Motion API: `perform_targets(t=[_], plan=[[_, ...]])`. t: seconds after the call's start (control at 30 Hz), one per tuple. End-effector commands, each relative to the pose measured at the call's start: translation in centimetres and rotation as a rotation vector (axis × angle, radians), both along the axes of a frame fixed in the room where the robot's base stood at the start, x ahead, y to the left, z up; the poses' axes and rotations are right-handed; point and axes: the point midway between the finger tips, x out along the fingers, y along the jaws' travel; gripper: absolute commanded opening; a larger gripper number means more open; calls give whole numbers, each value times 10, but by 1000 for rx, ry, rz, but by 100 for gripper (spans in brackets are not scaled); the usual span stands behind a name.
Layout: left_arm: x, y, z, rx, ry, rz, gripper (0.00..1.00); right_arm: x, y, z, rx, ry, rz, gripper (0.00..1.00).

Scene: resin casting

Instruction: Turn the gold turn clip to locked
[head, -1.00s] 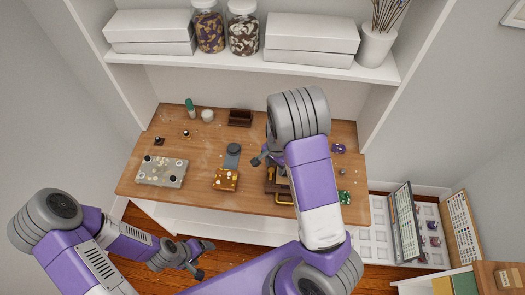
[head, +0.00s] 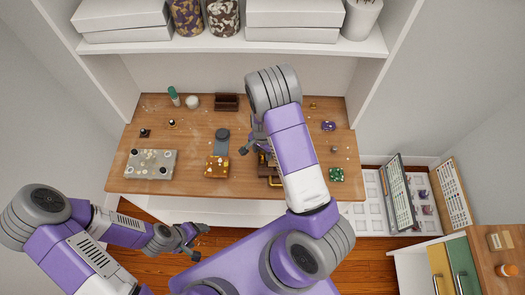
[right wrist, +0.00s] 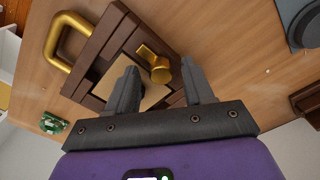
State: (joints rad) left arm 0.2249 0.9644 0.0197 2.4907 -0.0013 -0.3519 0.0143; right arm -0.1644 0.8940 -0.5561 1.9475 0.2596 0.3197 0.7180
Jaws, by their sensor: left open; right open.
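The gold turn clip (right wrist: 152,62) is a bar with a round knob, mounted on a dark brown wooden frame (right wrist: 108,52) with a gold plate. A thick gold handle (right wrist: 64,44) stands at the frame's side. In the right wrist view my right gripper (right wrist: 159,68) is open, with its fingers on either side of the clip's knob. I cannot tell whether they touch it. In the head view my right arm hides most of the frame (head: 263,171) and the clip. My left gripper (head: 190,236) is open and empty, low in front of the table's front edge.
On the wooden table (head: 185,112), an orange block (head: 217,167) and a grey disc piece (head: 222,135) lie left of the frame. A grey board (head: 151,164) is further left. A green piece (head: 336,174) and a purple piece (head: 328,126) lie right. A shelf (head: 235,45) overhangs the back.

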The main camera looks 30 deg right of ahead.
Motion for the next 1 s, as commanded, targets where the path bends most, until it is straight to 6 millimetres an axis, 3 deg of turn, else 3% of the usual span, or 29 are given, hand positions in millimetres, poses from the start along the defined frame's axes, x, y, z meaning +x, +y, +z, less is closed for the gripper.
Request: perform_targets(t=[0.07, 0.4, 0.77, 1.0], plan=[[0, 0, 0, 0, 0, 0, 75, 0, 0, 0, 0, 0, 0, 52], [0, 0, 0, 0, 0, 0, 75, 0, 0, 0, 0, 0, 0, 1], [0, 0, -2, 0, 0, 0, 75, 0, 0, 0, 0, 0, 45, 0], [0, 0, -6, 0, 0, 0, 75, 0, 0, -1, 1, -1, 192, 0]])
